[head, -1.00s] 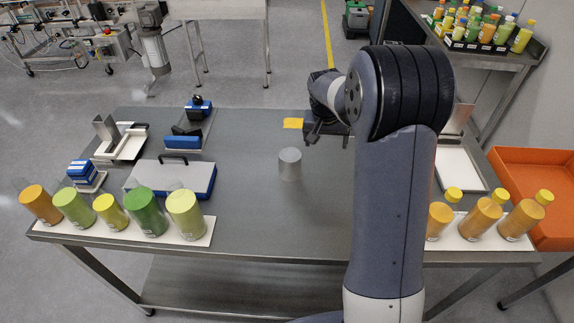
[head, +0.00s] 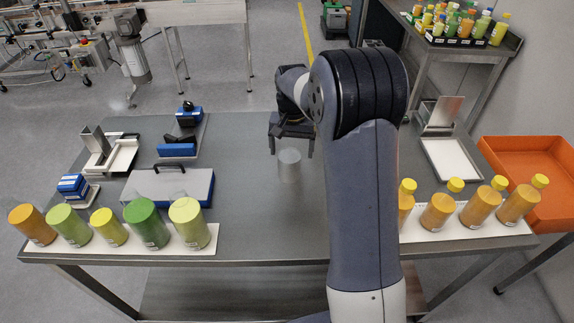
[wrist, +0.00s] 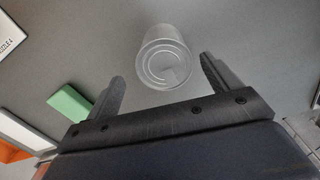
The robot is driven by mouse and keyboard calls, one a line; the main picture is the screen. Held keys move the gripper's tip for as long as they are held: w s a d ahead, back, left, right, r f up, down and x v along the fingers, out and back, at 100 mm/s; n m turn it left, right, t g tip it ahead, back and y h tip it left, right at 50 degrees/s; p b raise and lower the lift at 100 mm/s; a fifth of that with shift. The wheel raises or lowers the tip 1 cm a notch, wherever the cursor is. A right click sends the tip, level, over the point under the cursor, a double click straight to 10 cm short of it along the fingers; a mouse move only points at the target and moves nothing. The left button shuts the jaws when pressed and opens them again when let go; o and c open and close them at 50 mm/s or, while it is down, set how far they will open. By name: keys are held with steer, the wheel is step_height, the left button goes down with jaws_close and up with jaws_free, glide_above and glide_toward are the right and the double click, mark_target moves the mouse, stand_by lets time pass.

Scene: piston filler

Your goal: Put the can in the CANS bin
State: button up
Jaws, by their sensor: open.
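My gripper (head: 291,150) hangs just behind and above the can in the head view. Its two fingers are spread, with nothing between the tips that I can see held; it also shows in the wrist view (wrist: 160,75). No bin marked CANS can be read in either view.
An orange bin (head: 525,180) stands right of the table. Green and orange containers (head: 148,222) line the front left, and orange bottles (head: 480,205) the front right. A green block (wrist: 70,104) shows in the wrist view.

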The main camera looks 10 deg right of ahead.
mark_target(289, 167)
steer(key=f, duration=0.2)
steer(key=f+p, duration=0.1)
steer(key=f, duration=0.4)
steer(key=shift+a+f, duration=0.35)
steer(key=shift+f, duration=0.05)
steer(key=shift+c, duration=0.2)
steer(key=c, duration=1.1)
